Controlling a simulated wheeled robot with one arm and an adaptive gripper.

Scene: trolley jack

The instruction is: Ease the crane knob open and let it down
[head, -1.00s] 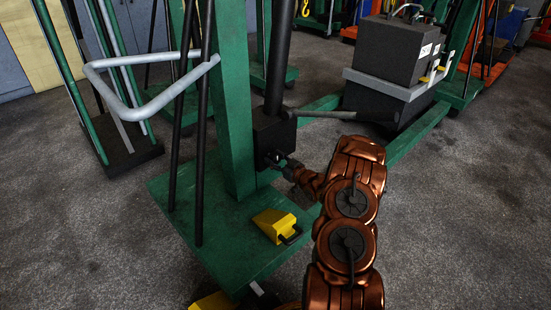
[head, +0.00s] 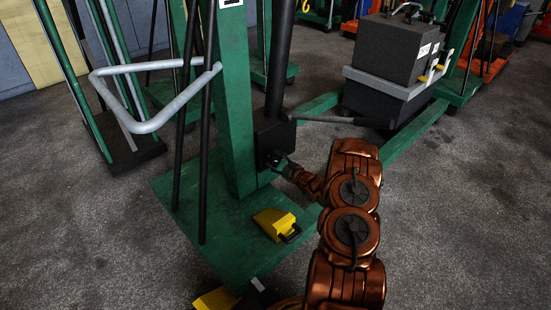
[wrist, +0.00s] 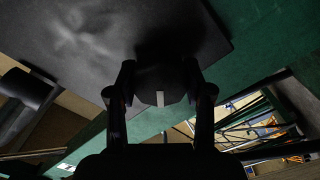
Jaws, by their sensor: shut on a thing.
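The green crane's mast (head: 238,100) rises from its green base plate (head: 185,195). A black pump block (head: 268,130) sits against the mast, with a dark ram rising from it. In the wrist view the block (wrist: 65,45) fills the upper left, and the black knob (wrist: 158,82) with a pale mark on its edge is between my two fingers. My gripper (wrist: 160,90) is shut on the knob from both sides. In the head view my gripper (head: 275,160) meets the block's lower front, where the knob is too small to make out.
A grey handle loop (head: 150,126) sticks out left. Dark boxes (head: 392,50) stand at the back right. Open floor (head: 465,220) lies to the right.

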